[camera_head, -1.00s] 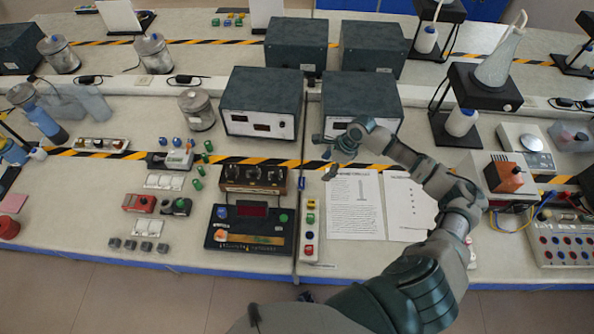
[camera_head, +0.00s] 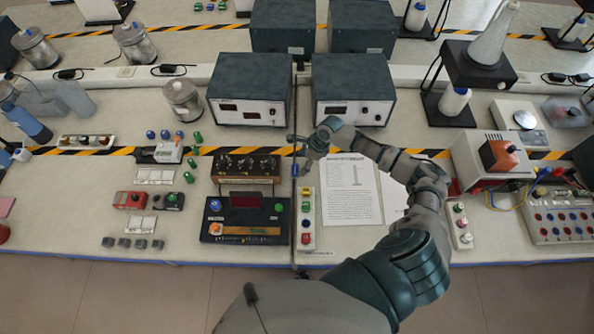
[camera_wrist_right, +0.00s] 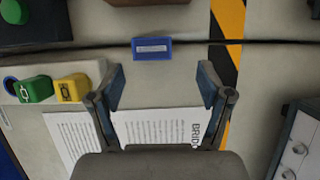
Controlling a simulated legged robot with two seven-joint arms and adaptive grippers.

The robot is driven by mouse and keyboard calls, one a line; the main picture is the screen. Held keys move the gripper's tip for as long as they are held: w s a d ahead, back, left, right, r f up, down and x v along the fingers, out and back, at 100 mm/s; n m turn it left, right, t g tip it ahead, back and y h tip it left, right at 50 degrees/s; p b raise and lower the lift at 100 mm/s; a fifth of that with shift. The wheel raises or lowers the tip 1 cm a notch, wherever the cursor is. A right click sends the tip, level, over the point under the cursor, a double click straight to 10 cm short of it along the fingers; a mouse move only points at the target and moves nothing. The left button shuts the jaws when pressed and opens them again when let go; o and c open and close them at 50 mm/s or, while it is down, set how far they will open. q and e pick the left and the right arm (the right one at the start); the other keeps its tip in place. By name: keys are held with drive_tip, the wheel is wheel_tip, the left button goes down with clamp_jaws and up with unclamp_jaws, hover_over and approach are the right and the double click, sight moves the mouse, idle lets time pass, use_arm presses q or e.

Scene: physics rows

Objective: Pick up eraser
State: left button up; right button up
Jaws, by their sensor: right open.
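The eraser appears to be a small blue block with a pale label (camera_wrist_right: 152,48), lying flat on the bench at the dark seam in the right wrist view. In the head view a small blue block (camera_head: 294,170) lies by the seam, close to my right fingertips. My right gripper (camera_head: 302,155) is open and empty above the bench. In the right wrist view its fingers (camera_wrist_right: 160,78) are spread wide, with the eraser beyond the tips and between their lines, untouched. My left gripper is not in view.
A strip of coloured buttons (camera_head: 306,219) and a printed sheet (camera_head: 350,200) lie in front of the gripper. A dark wooden box (camera_head: 247,168) stands to the left. Grey power units (camera_head: 352,90) stand behind. Yellow-black tape (camera_head: 399,153) crosses the bench.

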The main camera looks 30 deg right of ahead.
sight(296, 169)
drive_tip(key=shift+a+f, duration=0.2)
drive_tip(key=shift+f, duration=0.25)
drive_tip(key=a+f, duration=0.2)
drive_tip(key=f, duration=0.1)
drive_tip(key=shift+w+a, duration=0.35)
drive_tip(key=shift+a+f, duration=0.2)
drive_tip(key=shift+a, duration=0.15)
drive_tip(key=shift+d+f, duration=0.15)
drive_tip(key=shift+d, duration=0.45)
drive_tip(key=c, duration=1)
drive_tip(key=shift+d, duration=0.15)
drive_tip(key=shift+c, duration=0.7)
drive_tip(key=shift+a, duration=0.25)
wheel_tip(296, 169, up, 10)
drive_tip(key=shift+f+p, duration=0.2)
drive_tip(key=shift+p, duration=0.1)
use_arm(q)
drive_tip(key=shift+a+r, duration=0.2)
use_arm(e)
drive_tip(key=shift+r, duration=0.25)
